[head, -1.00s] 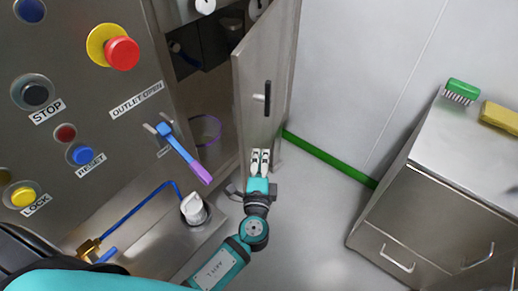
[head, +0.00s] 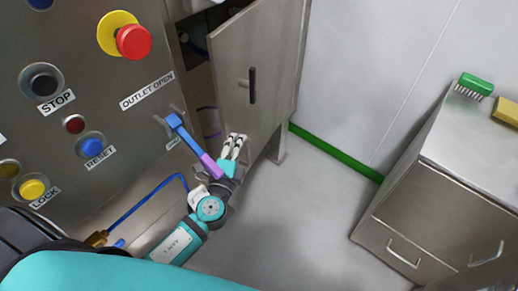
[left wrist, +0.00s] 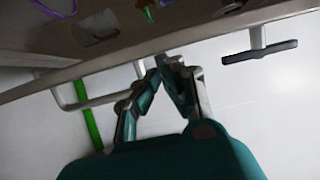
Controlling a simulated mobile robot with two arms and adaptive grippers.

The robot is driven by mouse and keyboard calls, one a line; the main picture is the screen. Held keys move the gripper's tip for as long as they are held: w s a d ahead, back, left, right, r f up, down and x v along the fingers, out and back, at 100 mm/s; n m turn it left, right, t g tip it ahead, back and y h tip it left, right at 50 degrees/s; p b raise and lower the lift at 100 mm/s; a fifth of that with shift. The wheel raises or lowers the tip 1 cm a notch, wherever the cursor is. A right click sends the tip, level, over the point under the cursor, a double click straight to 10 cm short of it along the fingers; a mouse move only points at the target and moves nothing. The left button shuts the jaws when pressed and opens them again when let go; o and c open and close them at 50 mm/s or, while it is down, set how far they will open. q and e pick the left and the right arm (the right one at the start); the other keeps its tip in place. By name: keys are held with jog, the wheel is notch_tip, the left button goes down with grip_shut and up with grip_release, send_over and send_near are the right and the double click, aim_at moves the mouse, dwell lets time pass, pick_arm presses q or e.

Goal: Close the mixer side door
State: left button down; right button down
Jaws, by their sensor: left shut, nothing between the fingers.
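The mixer side door (head: 275,60) is a grey metal panel with a black handle (head: 252,85). It stands partly open, with a dark gap into the mixer on its left. My left gripper (head: 238,140) is shut and empty at the door's lower left part, below the handle. I cannot tell whether it touches the door. In the left wrist view the shut fingertips (left wrist: 170,64) are close to the door's edge, and the handle (left wrist: 258,45) is to their right. My right gripper is not in view.
The mixer's control panel (head: 110,75), with buttons and a red emergency stop (head: 134,42), is at left. A blue and purple tool (head: 190,140) hangs beside my left gripper. A steel cabinet (head: 425,215) with a green brush (head: 475,84) is at right. Floor between is clear.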

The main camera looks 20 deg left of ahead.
aim_at(225, 140)
pick_arm(q)
jog(key=a, duration=0.3)
jog(key=shift+w+a, duration=0.15)
jog(key=shift+a, duration=0.1)
jog(key=shift+a+r, duration=0.1)
jog(key=shift+a, duration=0.35)
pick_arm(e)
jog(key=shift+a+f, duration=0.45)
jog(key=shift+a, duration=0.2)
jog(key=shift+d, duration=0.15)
